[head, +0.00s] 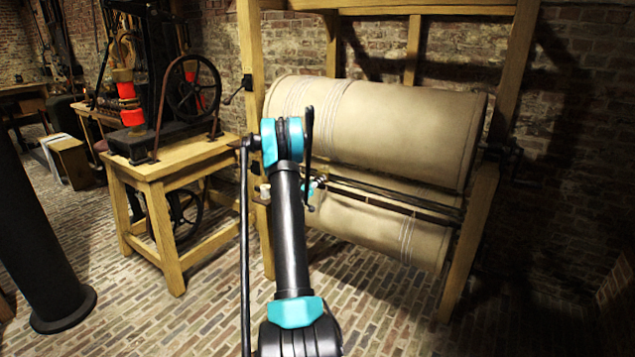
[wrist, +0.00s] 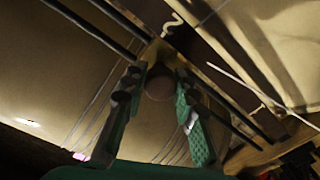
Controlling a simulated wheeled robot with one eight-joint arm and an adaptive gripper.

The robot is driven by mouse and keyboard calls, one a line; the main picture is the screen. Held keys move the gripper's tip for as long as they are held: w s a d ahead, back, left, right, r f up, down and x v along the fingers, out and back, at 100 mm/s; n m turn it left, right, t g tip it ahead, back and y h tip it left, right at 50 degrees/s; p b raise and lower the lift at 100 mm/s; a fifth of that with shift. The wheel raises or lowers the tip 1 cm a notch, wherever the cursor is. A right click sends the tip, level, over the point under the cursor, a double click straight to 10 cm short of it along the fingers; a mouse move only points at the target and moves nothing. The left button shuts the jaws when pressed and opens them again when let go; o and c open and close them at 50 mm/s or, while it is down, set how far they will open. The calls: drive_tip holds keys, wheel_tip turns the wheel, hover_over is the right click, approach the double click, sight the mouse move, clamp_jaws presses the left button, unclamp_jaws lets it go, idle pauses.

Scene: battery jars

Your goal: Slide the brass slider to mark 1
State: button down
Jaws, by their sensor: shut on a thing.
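The brass slider (wrist: 159,86) shows in the wrist view as a dull brown rounded knob between the two finger pads. It sits by the dark parallel rods (wrist: 215,92) that run in front of the cloth rollers. My gripper (wrist: 157,80) is shut on it, with one green finger on each side. In the head view my gripper (head: 317,188) is a small teal patch at the rods, largely hidden by my own arm. The slider cannot be made out clearly there. I cannot read mark 1 in either view.
A wooden frame (head: 478,240) holds a large upper cloth roller (head: 405,125) and a lower roller (head: 375,230) close behind the rods. A wooden bench (head: 180,172) with a black wheeled machine stands to the left. The brick floor in front is clear.

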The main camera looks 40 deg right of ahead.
drive_tip(key=w+a, duration=0.3)
drive_tip(key=w, duration=0.5)
drive_tip(key=w+a, duration=0.4)
drive_tip(key=w, duration=0.4)
drive_tip(key=shift+w, duration=0.35)
drive_tip(key=shift+a, duration=0.1)
drive_tip(key=c, duration=1.3)
unclamp_jaws()
drive_tip(key=shift+w, duration=0.1)
drive_tip(key=shift+o, duration=0.7)
drive_tip(key=v, duration=1.2)
